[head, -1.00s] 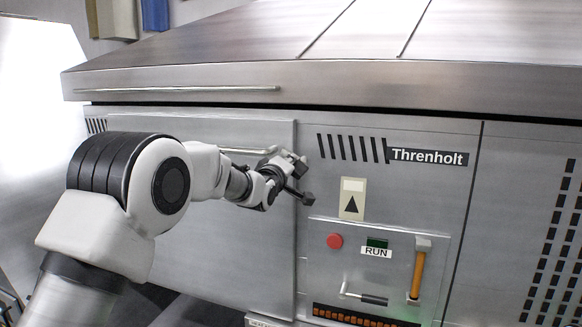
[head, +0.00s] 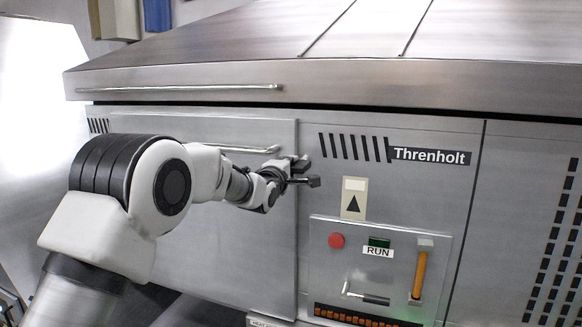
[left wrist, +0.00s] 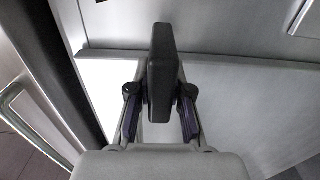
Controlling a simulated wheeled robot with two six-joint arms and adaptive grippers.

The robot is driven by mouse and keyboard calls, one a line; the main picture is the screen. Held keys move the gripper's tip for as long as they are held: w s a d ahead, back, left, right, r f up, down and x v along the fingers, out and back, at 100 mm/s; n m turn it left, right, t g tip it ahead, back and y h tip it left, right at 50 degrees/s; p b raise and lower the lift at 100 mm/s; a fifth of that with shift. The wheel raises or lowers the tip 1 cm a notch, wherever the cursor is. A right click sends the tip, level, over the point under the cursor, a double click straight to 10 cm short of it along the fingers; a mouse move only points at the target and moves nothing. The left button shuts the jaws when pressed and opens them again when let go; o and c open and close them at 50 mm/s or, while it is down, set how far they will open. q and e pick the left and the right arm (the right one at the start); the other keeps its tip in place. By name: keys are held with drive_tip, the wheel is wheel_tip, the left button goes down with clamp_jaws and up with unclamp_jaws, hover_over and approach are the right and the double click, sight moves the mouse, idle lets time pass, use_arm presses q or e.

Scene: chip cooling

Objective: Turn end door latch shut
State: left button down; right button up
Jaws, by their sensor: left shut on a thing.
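The end door (head: 225,235) is the flat steel panel on the left of the machine's front, with its right edge lying along the frame. My left gripper (head: 290,173) is at the upper part of that edge. In the left wrist view (left wrist: 160,118) its two fingers are closed on the end door latch (left wrist: 162,70), a dark flat handle standing between them. In the head view the gripper hides most of the latch, so its exact angle is hard to tell. My right gripper is out of view.
A horizontal bar handle (head: 235,149) runs across the door behind my left arm. To the right is a control panel with a red button (head: 336,240), a RUN sign (head: 377,252) and an orange handle (head: 418,275). The sloping steel hood (head: 200,80) overhangs above.

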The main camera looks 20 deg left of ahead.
use_arm(q)
drive_tip(key=c, duration=1.1)
unclamp_jaws()
drive_tip(key=s, duration=1.2)
drive_tip(key=shift+a, duration=0.2)
drive_tip(key=shift+w+f, duration=0.1)
